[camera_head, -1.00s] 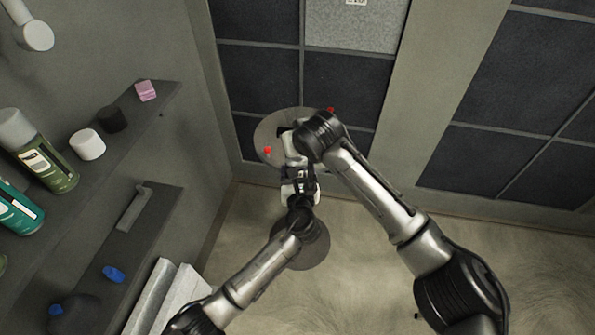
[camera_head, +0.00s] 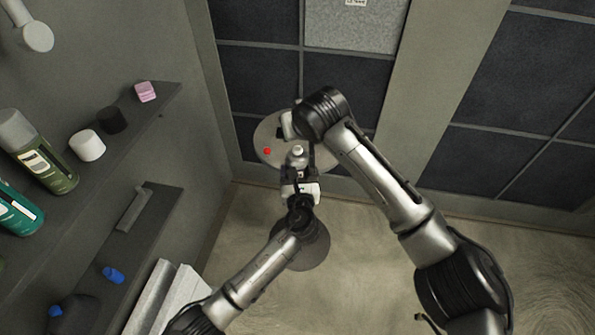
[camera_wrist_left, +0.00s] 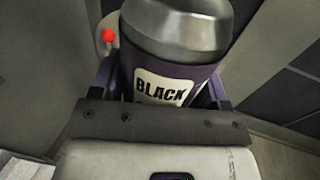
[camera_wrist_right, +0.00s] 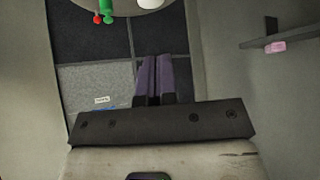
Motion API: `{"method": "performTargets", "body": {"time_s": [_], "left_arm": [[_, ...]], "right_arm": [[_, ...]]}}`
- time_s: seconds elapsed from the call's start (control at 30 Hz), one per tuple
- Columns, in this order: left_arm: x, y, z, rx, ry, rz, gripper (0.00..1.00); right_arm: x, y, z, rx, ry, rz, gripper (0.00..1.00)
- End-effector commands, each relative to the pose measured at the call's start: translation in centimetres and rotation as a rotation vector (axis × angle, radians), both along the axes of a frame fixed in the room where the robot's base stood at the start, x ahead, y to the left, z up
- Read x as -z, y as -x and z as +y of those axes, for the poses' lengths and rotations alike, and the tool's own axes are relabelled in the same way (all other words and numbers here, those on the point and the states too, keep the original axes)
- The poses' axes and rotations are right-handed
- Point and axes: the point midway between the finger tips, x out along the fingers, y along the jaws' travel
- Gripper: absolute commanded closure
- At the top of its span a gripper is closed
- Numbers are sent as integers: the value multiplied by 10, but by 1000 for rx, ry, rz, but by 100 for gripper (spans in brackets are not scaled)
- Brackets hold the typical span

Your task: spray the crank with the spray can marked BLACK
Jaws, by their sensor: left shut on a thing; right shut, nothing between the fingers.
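My left gripper (camera_head: 299,173) is shut on the spray can marked BLACK (camera_wrist_left: 175,88). In the left wrist view the can has a grey metal shoulder and a pale label reading BLACK; its top is cut off. In the head view a pale round top (camera_head: 298,150) shows just beyond the left gripper. My right gripper (camera_wrist_right: 160,80) is shut and empty, its purple fingers together in the right wrist view. In the head view its fingers are hidden behind my right wrist. A round grey table (camera_head: 263,133) carries a red ball (camera_head: 267,151). I cannot make out the crank for certain.
A wall shelf at the left holds a green can (camera_head: 50,165), a teal can (camera_head: 16,208), a white cap (camera_head: 87,145), a black cap (camera_head: 111,119) and a pink block (camera_head: 145,91). A lower shelf has a blue item (camera_head: 113,274). Dark panels stand behind the table.

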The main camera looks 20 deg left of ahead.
Motion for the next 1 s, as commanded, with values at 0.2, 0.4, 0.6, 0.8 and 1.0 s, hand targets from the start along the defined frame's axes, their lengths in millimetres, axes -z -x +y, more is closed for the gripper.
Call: {"method": "performTargets", "body": {"time_s": [0.2, 0.4, 0.6, 0.8, 1.0], "left_arm": [[-1, 0, 0, 0, 0, -1, 59], [-1, 0, 0, 0, 0, -1, 59], [-1, 0, 0, 0, 0, -1, 59], [-1, 0, 0, 0, 0, -1, 59], [-1, 0, 0, 0, 0, -1, 59]], "right_arm": [[-1, 1, 0, 0, -1, -1, 100], [-16, 11, -9, -1, -2, -2, 100], [-43, 32, -24, -1, -2, -3, 100], [-67, 50, -37, -1, -2, -2, 100], [-82, 61, -45, 0, -1, -2, 100]]}}
